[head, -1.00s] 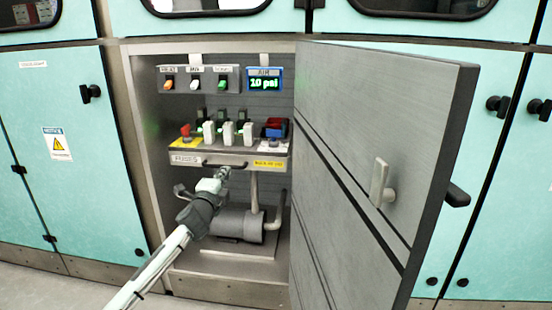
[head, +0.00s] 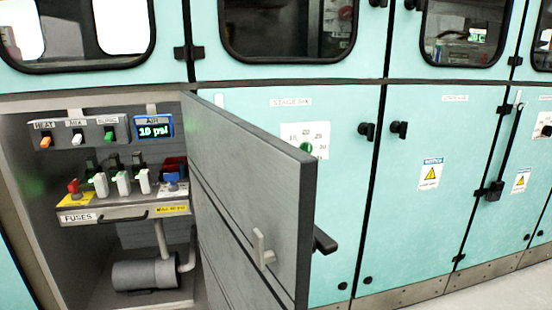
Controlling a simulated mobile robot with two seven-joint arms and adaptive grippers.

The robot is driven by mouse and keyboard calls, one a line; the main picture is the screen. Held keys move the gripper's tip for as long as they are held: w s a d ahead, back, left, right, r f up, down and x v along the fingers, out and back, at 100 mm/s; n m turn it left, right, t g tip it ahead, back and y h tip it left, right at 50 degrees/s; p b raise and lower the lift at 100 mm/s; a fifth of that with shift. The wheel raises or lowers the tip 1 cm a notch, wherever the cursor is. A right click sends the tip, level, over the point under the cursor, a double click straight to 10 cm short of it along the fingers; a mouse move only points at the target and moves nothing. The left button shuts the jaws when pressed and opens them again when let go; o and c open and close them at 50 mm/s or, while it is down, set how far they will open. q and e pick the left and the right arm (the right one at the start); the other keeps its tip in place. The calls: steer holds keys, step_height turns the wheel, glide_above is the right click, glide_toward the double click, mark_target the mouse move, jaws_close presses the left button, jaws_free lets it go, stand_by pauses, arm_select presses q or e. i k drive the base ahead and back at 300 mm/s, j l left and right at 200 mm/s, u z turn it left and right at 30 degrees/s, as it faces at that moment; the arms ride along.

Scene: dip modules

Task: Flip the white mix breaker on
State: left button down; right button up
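The white mix breaker (head: 77,139) is a small switch under the "MIX" label on a grey panel (head: 93,123) inside the open cabinet, at the left of the head view. An orange switch (head: 46,142) under "HEAT" stands to its left and a green switch (head: 110,136) under the third label to its right. The white breaker is too small to tell whether it is on or off. Neither of my grippers is in view.
The grey cabinet door (head: 250,190) stands open towards me, right of the breakers. Below them is a fuse shelf (head: 123,213) with white fuses, a red knob (head: 73,187) and a blue one. An air display (head: 153,126) reads 10 psi. Closed teal doors (head: 430,220) line the right.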

mark_target(77, 140)
steer(key=j+z, duration=0.15)
steer(key=z, duration=0.35)
steer(key=j+z, duration=0.25)
steer(key=j, duration=0.3)
steer(key=k+j+z, duration=0.1)
steer(key=j+z, duration=0.2)
steer(key=j, duration=0.25)
steer(key=k+j, duration=0.1)
steer(key=j, duration=0.8)
steer(key=k+j+z, duration=0.1)
steer(key=j, duration=0.35)
steer(key=k+j, duration=0.15)
steer(key=j, duration=0.3)
steer(key=k+j, duration=0.1)
steer(key=j, duration=0.35)
steer(key=z, duration=0.05)
